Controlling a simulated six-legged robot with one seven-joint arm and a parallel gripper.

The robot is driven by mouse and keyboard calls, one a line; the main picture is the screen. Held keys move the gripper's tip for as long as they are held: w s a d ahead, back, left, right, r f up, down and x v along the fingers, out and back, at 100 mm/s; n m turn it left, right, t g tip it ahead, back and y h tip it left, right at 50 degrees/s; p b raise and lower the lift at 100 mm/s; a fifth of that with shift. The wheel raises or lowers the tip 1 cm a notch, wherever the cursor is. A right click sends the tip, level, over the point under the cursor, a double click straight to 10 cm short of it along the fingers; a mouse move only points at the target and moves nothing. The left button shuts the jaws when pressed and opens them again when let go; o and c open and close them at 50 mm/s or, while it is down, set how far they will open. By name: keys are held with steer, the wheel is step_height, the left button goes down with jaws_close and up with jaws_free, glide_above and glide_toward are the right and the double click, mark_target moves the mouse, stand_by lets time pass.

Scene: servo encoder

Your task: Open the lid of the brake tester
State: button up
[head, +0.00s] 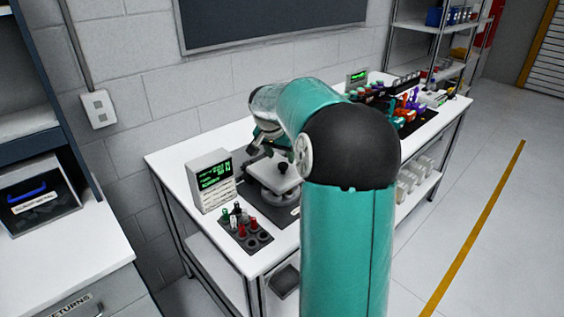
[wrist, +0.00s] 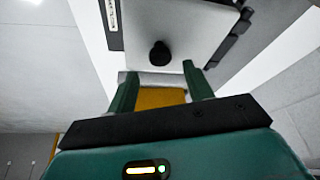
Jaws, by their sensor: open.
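The brake tester (head: 272,182) is a light grey device with a pale lid and a black knob (head: 283,168), standing on a dark mat on the white bench. Its lid looks shut in the head view. In the wrist view the lid (wrist: 190,35) fills the upper middle, with the round black knob (wrist: 160,53) on it. My gripper (wrist: 160,72) is open, its two green fingers spread either side of the knob's line. The knob appears just beyond the fingertips, with nothing held. In the head view my arm hides part of the tester and most of the gripper.
A display box (head: 212,180) with green text stands left of the tester. A dark holder (head: 245,232) with red, green and black pieces sits in front. Coloured parts (head: 405,108) crowd the bench's far end. A drawer cabinet (head: 90,262) stands at left; open floor lies right.

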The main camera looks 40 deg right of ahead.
mark_target(283, 164)
steer(key=shift+x, duration=2.15)
jaws_close()
